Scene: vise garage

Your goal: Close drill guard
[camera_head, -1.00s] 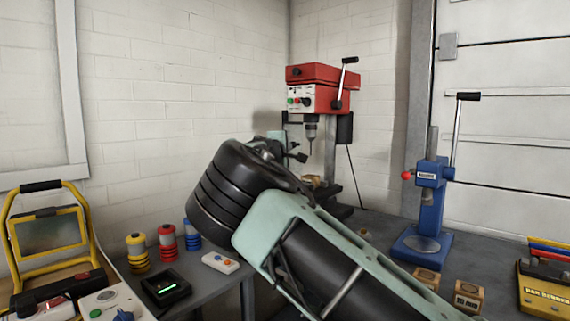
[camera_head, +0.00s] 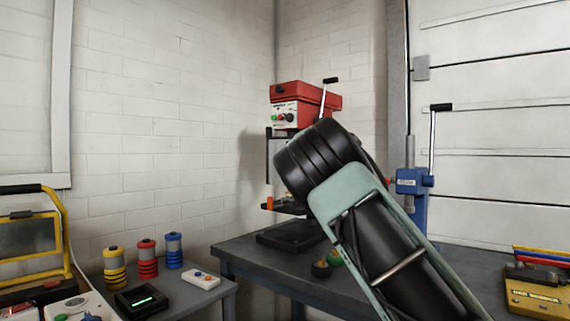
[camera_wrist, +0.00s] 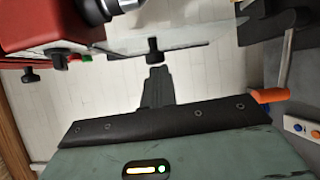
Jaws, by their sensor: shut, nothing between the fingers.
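The red drill press (camera_head: 312,97) stands at the back of the dark workbench in the head view; my arm hides its chuck and much of its lower part. In the wrist view, its red head (camera_wrist: 45,22) is at top left. The clear drill guard (camera_wrist: 190,32) with a dark lower edge and a black knob (camera_wrist: 155,50) shows at the top of the wrist view. My gripper (camera_wrist: 157,72) is shut and empty, its tips just below the knob in the picture. I cannot tell whether they touch. The head view hides my gripper behind my arm.
A blue press (camera_head: 411,188) stands right of my arm, partly hidden. A yellow tool (camera_head: 535,298) lies at right. A lower table at left holds coloured stacked cylinders (camera_head: 147,260), a black meter (camera_head: 142,300) and a white button box (camera_head: 201,279). An orange part (camera_wrist: 270,95) is right of my gripper.

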